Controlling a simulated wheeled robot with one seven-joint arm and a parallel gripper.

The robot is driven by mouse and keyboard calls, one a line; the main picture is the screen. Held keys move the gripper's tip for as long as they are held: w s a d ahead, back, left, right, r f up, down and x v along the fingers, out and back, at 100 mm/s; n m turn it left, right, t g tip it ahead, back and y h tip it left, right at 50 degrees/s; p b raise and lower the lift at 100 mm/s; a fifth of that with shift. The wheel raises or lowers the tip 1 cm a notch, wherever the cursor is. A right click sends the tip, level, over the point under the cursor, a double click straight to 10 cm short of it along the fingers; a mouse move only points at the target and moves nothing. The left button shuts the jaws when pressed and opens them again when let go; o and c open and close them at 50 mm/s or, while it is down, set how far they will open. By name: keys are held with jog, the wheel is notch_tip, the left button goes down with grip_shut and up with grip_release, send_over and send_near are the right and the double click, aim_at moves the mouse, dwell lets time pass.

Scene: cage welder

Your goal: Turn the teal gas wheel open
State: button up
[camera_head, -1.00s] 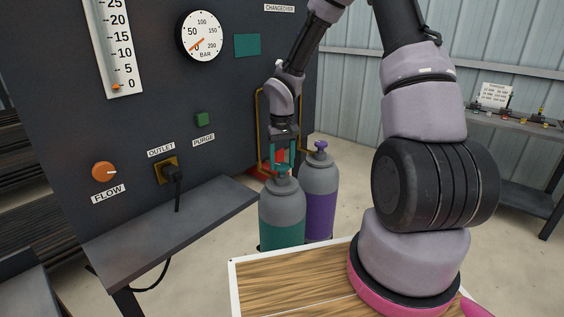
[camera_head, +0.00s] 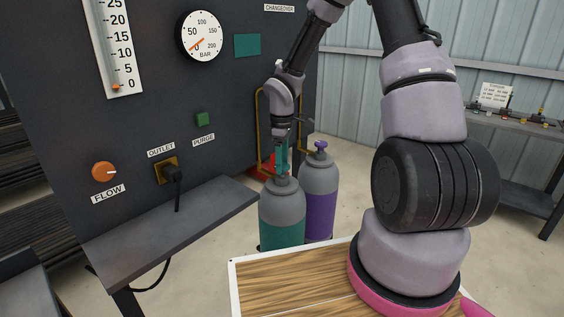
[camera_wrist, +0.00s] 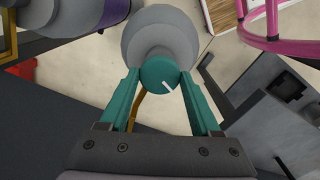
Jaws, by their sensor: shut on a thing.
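The teal gas wheel (camera_wrist: 160,74) sits on top of the grey-shouldered gas cylinder with a teal body (camera_head: 282,222). In the wrist view the wheel is a round teal knob with a white line mark pointing toward the lower right. My gripper (camera_wrist: 162,84) is shut on the wheel, with one teal finger against each side of it. In the head view my gripper (camera_head: 283,172) reaches down onto the cylinder top from above, and its fingers largely hide the wheel there.
A cylinder with a purple body and purple wheel (camera_head: 320,147) stands right beside the teal one. The dark panel (camera_head: 235,100) with a pressure gauge (camera_head: 202,36) and a shelf (camera_head: 180,228) is to the left. A yellow pipe (camera_head: 260,125) runs behind my gripper.

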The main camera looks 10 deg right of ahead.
jog(key=n, duration=0.5)
jog(key=shift+n, duration=0.3)
jog(key=n, duration=1)
jog(key=shift+w+n, duration=0.1)
jog(key=shift+n, duration=0.3)
jog(key=n, duration=0.5)
jog(key=shift+n, duration=0.4)
jog(key=o, duration=1.4)
jog(key=shift+c, duration=0.2)
notch_tip(320, 180, up, 11)
